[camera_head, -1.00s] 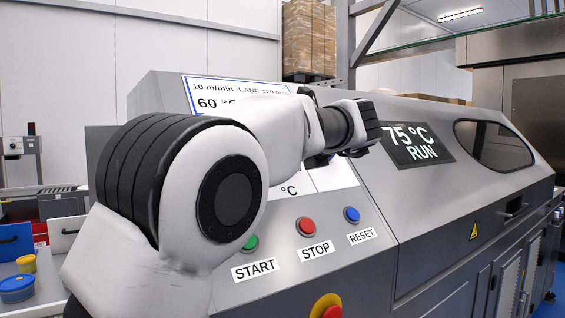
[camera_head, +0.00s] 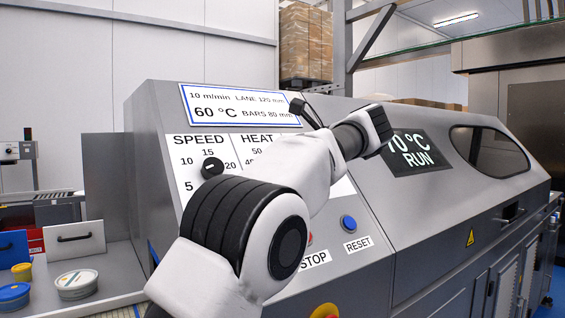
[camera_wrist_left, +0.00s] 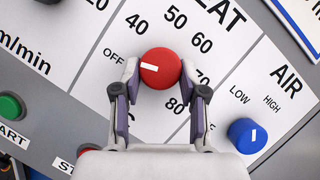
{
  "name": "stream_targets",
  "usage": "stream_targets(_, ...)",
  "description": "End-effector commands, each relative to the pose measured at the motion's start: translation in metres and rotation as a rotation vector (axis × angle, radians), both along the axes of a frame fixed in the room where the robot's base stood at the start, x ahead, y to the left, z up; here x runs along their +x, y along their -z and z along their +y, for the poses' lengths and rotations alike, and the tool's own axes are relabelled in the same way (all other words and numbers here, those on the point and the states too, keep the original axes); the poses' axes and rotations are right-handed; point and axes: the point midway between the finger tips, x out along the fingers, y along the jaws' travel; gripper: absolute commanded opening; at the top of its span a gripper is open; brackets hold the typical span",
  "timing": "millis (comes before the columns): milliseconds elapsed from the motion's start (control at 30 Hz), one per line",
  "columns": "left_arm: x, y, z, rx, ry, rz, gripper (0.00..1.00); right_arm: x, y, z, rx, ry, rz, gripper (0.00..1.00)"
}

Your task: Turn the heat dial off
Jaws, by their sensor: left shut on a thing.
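The red heat dial (camera_wrist_left: 161,70) sits on the HEAT scale in the left wrist view. Its white mark points left, roughly at OFF. My left gripper (camera_wrist_left: 161,84) is shut on the dial, one finger at each side. In the head view my left arm hides the dial and the gripper. The HEAT label (camera_head: 258,139) shows partly there. The dark display (camera_head: 418,153) reads RUN under a temperature ending in 0 °C, with the first digit partly covered. My right gripper is not in view.
The black speed dial (camera_head: 212,167) is left of the HEAT scale. The blue air dial (camera_wrist_left: 247,135) and green START button (camera_wrist_left: 10,106) flank the gripper in the wrist view. A blue RESET button (camera_head: 348,222) is lower right. A card (camera_head: 240,106) above reads 60 °C.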

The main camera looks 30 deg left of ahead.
Motion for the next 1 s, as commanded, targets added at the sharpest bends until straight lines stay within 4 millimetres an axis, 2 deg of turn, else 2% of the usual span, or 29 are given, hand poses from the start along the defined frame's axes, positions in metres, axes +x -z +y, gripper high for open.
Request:
stream_targets(367, 0.0, 0.001, 0.001, -0.003, -0.004, -0.001, 0.07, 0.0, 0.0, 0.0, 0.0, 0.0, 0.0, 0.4)
stream_targets(400, 0.0, 0.001, 0.001, -0.003, -0.004, -0.001, 0.56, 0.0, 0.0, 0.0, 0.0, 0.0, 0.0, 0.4)
stream_targets(433, 0.0, 0.001, 0.001, -0.003, -0.004, -0.001, 0.67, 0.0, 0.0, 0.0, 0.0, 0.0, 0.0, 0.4)
stream_targets(767, 0.0, -0.001, -0.001, -0.001, -0.002, -0.003, 0.67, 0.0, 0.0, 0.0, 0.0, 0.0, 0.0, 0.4)
stream_targets(867, -0.001, -0.005, -0.011, 0.001, -0.002, -0.004, 0.67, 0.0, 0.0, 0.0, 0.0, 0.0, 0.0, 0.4)
stream_targets(1000, -0.004, -0.014, -0.038, 0.001, -0.001, -0.005, 0.67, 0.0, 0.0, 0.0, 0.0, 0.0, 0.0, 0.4)
